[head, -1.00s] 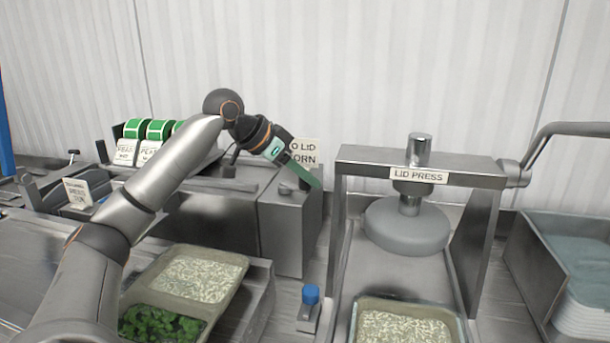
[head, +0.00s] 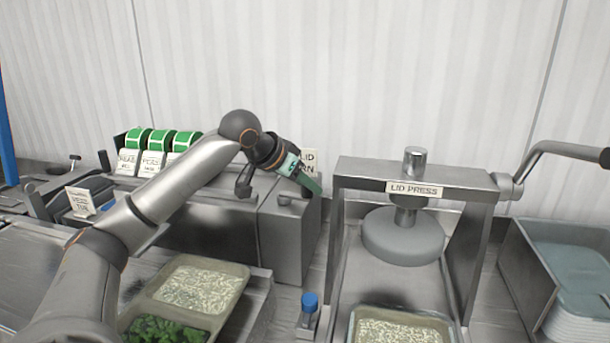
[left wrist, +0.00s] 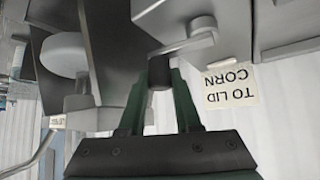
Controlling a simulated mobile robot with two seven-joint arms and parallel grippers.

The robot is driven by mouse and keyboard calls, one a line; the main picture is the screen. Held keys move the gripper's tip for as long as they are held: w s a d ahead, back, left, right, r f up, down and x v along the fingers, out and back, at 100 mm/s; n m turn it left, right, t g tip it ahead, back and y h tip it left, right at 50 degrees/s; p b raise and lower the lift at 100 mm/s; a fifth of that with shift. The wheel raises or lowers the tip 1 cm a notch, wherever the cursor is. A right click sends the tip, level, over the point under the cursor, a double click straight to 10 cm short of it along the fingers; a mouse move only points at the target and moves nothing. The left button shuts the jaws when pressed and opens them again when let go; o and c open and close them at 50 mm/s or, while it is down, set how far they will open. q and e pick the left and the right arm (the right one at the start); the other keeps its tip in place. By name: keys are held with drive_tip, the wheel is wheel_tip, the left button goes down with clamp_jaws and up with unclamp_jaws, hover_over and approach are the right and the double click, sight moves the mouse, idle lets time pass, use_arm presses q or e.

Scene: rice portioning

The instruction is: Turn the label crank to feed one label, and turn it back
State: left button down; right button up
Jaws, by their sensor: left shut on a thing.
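My left gripper (head: 312,186) reaches over the metal labeller box (head: 288,235) in the head view. In the left wrist view its green fingers (left wrist: 160,85) are shut on the dark knob of the label crank (left wrist: 158,70). The crank's thin metal arm (left wrist: 188,45) runs from the knob up and right to its mount on the grey box. In the head view the knob is hidden or too small to make out. Green label rolls (head: 160,140) stand at the back left. My right gripper is not in view.
The lid press (head: 415,176) stands just right of the labeller, with a rice tray (head: 353,330) at its front. A tray of rice and greens (head: 240,290) lies at front left, beside a blue-capped item (head: 309,300). A "TO LID CORN" card (left wrist: 230,85) is close to the fingers.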

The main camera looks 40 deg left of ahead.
use_arm(q)
drive_tip(key=n+p, duration=0.1)
drive_tip(key=n+y+p, duration=0.1)
drive_tip(key=w+y+p, duration=0.1)
drive_tip(key=shift+a+r+n+p, duration=0.25)
drive_tip(key=shift+r+n+p, duration=0.05)
drive_tip(key=shift+r+n, duration=0.1)
drive_tip(key=shift+w+a+f+n+g+y+p, duration=0.15)
drive_tip(key=shift+w+a+n+y+p, duration=0.1)
drive_tip(key=shift+n+y+p, duration=0.25)
drive_tip(key=shift+w+a+f+n+g+y+p, duration=0.15)
drive_tip(key=shift+w+n+y, duration=0.15)
drive_tip(key=shift+n, duration=0.4)
drive_tip(key=shift+w+a+n+g+y, duration=0.2)
drive_tip(key=shift+a+n+g+y, duration=0.2)
drive_tip(key=shift+n+y, duration=0.5)
drive_tip(key=c, duration=0.6)
unclamp_jaws()
